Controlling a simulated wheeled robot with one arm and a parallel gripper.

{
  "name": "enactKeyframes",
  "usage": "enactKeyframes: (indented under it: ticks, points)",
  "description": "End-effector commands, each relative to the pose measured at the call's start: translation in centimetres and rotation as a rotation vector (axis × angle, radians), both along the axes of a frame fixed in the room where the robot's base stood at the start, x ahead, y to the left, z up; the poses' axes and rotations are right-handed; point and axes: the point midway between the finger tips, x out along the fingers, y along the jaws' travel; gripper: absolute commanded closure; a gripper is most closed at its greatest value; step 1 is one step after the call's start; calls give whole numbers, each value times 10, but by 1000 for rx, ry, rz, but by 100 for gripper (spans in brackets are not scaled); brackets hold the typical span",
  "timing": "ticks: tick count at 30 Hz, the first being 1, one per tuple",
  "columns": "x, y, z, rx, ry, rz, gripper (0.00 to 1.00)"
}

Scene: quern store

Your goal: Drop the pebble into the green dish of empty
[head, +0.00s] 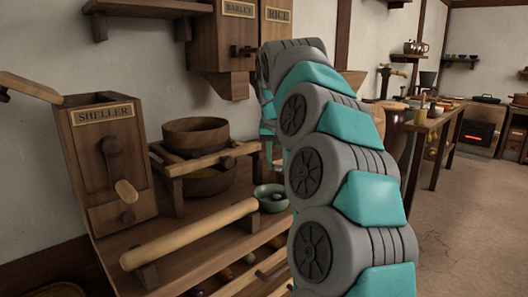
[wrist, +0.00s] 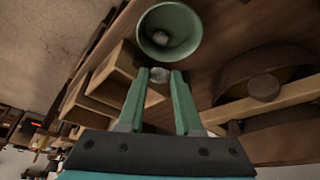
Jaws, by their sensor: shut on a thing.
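The small green dish (head: 272,190) stands on the wooden bench, right of the wooden bowls, partly beside my arm in the head view. My gripper (wrist: 160,76) is shut on a small grey pebble (wrist: 158,75), held between the two green fingertips. The held pebble is near the dish rim in the picture; its height above the bench is unclear. My arm hides the gripper in the head view.
A sheller box (head: 105,160) with a crank stands left. A wooden bowl (head: 195,132) sits on a rack over another bowl, near the dish. Barley and rice bins (head: 238,45) hang above. Open floor (head: 460,210) lies right.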

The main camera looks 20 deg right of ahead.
Motion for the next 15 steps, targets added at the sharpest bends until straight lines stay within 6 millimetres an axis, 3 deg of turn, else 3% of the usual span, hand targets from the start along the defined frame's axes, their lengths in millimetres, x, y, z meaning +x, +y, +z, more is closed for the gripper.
enactKeyframes:
  ticks: [8, 15]
  points:
    - [0, 0, -10, 0, 0, 0, 100]
    - [0, 0, -36, 1, 1, 1, 100]
